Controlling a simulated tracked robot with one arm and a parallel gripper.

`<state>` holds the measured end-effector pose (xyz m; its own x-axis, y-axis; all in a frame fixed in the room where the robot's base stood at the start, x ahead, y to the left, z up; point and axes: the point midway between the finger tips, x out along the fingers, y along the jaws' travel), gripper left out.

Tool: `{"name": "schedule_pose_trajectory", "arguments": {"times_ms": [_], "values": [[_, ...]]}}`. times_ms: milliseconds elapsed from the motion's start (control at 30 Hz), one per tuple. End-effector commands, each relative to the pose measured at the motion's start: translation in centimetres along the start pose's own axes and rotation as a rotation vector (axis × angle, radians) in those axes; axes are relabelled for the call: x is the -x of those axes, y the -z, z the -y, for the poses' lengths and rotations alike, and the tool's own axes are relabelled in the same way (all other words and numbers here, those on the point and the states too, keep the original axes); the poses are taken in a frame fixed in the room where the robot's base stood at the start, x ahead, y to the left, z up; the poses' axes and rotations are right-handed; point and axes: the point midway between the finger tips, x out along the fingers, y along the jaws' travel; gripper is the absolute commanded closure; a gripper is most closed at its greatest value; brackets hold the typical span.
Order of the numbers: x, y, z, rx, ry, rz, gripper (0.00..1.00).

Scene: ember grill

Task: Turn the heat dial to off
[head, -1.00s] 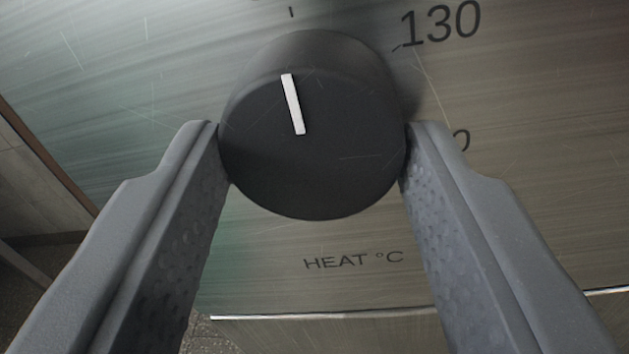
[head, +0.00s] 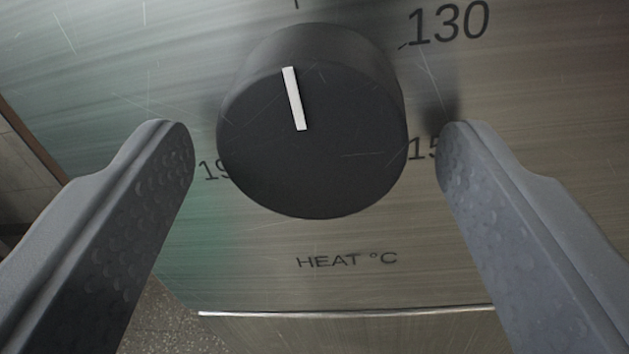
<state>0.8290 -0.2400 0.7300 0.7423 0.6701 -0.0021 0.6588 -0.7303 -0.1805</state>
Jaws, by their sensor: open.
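The heat dial (head: 315,150) is a round black knob on a brushed metal panel, in the middle of the head view. Its white pointer line (head: 293,98) points up and slightly left, close to a short tick at the top edge of the picture. My gripper (head: 317,145) is open, with one grey finger on each side of the dial. A gap shows between each finger and the knob, so neither touches it. An "off" label is not in view, and the knob covers part of the panel markings.
The metal panel (head: 420,270) carries a "130" mark (head: 448,23) at upper right, partly hidden marks beside the knob, and the words "HEAT °C" (head: 347,260) below it. The panel's lower edge (head: 345,313) is bright. A speckled floor (head: 170,325) shows at lower left.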

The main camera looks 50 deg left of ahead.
Motion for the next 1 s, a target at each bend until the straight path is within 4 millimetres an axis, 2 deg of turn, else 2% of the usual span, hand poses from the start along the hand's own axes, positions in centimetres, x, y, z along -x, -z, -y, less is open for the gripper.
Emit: {"name": "schedule_pose_trajectory", "arguments": {"times_ms": [233, 700, 833, 1000], "values": [[2.1, 0.1, 0.0, -0.002, 0.0, 0.0, 0.35], [11.5, 0.1, -0.1, -0.001, -0.002, -0.001, 0.35], [12.9, 0.0, -0.1, -0.002, -0.001, 0.0, 0.35], [13.7, -0.1, -0.1, -0.001, -0.001, 0.0, 0.35]]}}
